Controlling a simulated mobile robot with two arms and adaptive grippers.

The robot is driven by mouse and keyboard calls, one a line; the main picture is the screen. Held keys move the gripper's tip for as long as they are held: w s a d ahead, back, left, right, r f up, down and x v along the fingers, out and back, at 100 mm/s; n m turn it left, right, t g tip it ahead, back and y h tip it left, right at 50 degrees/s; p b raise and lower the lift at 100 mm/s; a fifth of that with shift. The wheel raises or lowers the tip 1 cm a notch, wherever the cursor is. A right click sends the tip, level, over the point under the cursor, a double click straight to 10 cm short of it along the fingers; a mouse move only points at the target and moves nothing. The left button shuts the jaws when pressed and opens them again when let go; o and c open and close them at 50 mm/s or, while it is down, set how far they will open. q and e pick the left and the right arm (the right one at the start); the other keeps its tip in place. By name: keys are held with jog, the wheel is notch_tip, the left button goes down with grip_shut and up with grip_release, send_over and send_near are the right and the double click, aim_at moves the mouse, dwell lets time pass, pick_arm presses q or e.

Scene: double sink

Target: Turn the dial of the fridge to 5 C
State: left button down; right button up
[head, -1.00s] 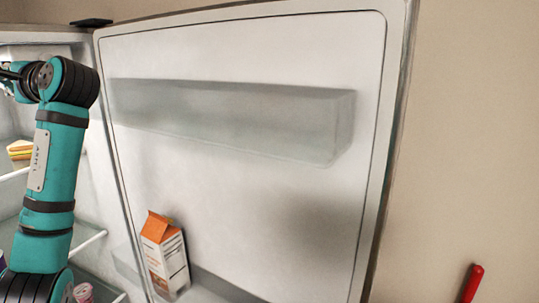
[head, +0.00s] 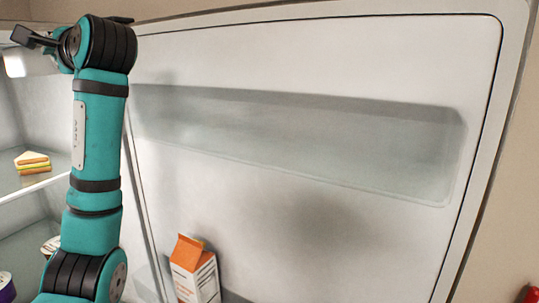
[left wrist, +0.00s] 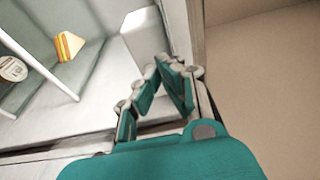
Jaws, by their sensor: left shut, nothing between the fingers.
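The fridge stands open, with its door (head: 320,225) filling most of the head view. My left gripper (head: 32,38) shows small and dark at the upper left of the head view, by the top of the fridge interior. In the left wrist view the left gripper (left wrist: 162,62) is shut and empty, its fingers meeting in front of the fridge's edge. A pale, bright box (left wrist: 140,22) lies just beyond the fingertips, and it also shows in the head view (head: 15,63). I cannot make out the dial or its marks. My right gripper is not in view.
A sandwich (head: 33,162) lies on a fridge shelf, and a round tub (left wrist: 13,69) shows beside it in the left wrist view. An orange and white carton (head: 194,272) stands in the lower door shelf. A clear door bin (head: 300,140) sits above it.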

aim_at(50, 63)
pick_arm(q)
jog(key=x, duration=0.3)
jog(key=shift+s+a+f, duration=0.15)
jog(key=shift+s+f, duration=0.05)
jog(key=shift+f, duration=0.05)
jog(key=shift+a+r, duration=0.1)
jog(key=shift+a, duration=0.2)
jog(key=shift+w+a, duration=0.1)
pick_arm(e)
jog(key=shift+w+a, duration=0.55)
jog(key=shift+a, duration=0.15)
pick_arm(q)
jog(key=shift+w+f, duration=0.25)
jog(key=shift+f, duration=0.3)
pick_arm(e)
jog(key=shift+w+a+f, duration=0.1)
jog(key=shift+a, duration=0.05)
